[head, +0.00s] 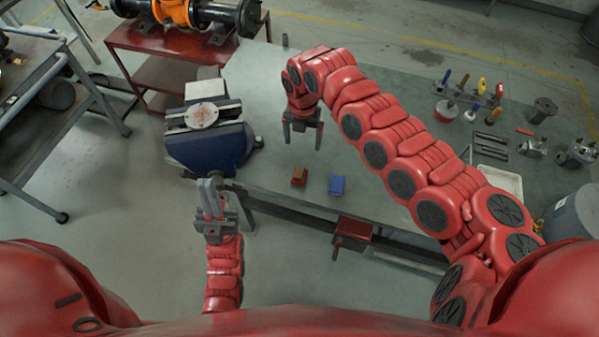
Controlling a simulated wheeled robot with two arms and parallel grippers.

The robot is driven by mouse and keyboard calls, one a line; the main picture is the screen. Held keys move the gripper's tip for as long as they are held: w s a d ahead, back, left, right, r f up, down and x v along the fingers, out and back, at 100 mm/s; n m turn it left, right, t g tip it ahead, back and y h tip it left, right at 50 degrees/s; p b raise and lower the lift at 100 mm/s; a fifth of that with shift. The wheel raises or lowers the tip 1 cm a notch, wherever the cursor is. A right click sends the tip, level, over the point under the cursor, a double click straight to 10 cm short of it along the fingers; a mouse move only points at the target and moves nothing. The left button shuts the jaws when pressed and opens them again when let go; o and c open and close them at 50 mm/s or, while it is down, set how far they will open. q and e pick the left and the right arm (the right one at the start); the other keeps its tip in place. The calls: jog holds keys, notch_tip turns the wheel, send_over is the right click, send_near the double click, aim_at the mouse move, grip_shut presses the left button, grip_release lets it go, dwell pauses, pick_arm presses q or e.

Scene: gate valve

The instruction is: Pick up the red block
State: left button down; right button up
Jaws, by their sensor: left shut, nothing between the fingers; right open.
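The red block (299,176) sits on the grey workbench (270,100), near its front edge. A blue block (337,186) stands a little to its right, apart from it. My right gripper (302,140) is open and points down over the bench, beyond the red block in the picture, with nothing between its fingers. Its height above the bench is hard to judge. My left gripper (211,188) is shut and empty, left of the red block and in front of the vise. Both blocks are in plain view.
A blue vise (210,135) is fixed at the bench's left end. Tools in a holder (467,100), metal parts and a white tray (497,180) lie at the right. A red cart (170,50) stands at the back left. The bench around the blocks is clear.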

notch_tip(320, 180, down, 7)
jog(key=b, duration=0.5)
jog(key=shift+a+r, duration=0.1)
jog(key=shift+r, duration=0.05)
jog(key=p, duration=0.2)
send_over(299, 172)
jog(key=f, duration=0.4)
jog(key=shift+w+d+f, duration=0.2)
jog(key=shift+d+f, duration=0.1)
jog(key=shift+d, duration=0.05)
jog(key=f, duration=0.1)
jog(key=f+p, duration=0.1)
jog(key=f, duration=0.2)
jog(key=shift+s+a+f+p, duration=0.2)
jog(key=shift+s+a+p, duration=0.1)
jog(key=shift+s+a, duration=0.05)
jog(key=shift+w+d+f, duration=0.1)
jog(key=shift+w+f, duration=0.1)
jog(key=shift+f, duration=0.55)
grip_shut()
jog(key=shift+r, duration=0.15)
